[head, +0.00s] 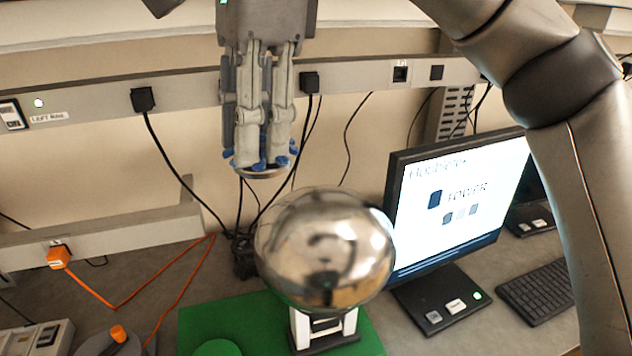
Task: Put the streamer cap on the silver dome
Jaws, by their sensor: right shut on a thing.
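The silver dome (325,245) is a large shiny ball at the middle of the head view. It sits on a white and black stand (325,332) on a green board. My right gripper (262,152) points down from the top, above and left of the dome in the picture. It is shut on the streamer cap (262,174), a small shallow disc with blue parts around its upper side. The fingers hide much of the cap. The cap shows apart from the dome. My left gripper is not in view.
The green board (240,318) lies on the grey bench. A monitor (455,200) and a keyboard (540,290) stand to the right. Black cables hang from the wall rail (190,92) behind. An orange cable (175,282) runs at the left, near an orange-knobbed device (112,345).

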